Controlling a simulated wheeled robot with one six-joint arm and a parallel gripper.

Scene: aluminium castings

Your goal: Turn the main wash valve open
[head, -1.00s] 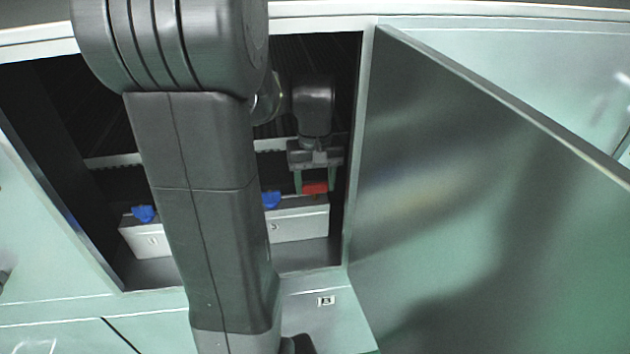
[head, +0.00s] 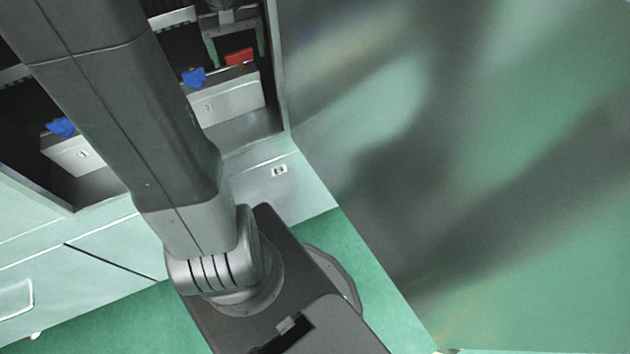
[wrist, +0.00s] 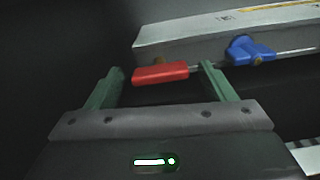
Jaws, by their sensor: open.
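A red valve handle (head: 240,57) sits at the right end of a grey box inside the open cabinet. It also shows as a flat red bar (wrist: 160,73) in the wrist view. My gripper (wrist: 160,70) is open, with its green fingers on either side of the red handle; contact cannot be told. In the head view my gripper (head: 234,42) is just above the handle. A blue valve handle (head: 194,77) is to its left and also shows in the wrist view (wrist: 249,50). No readable label shows which valve is the main wash.
Another blue handle (head: 62,126) is on a second grey box (head: 80,155) farther left. The large cabinet door (head: 400,170) stands open on the right. The cabinet's right wall is close to my gripper. Green floor (head: 345,235) shows below.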

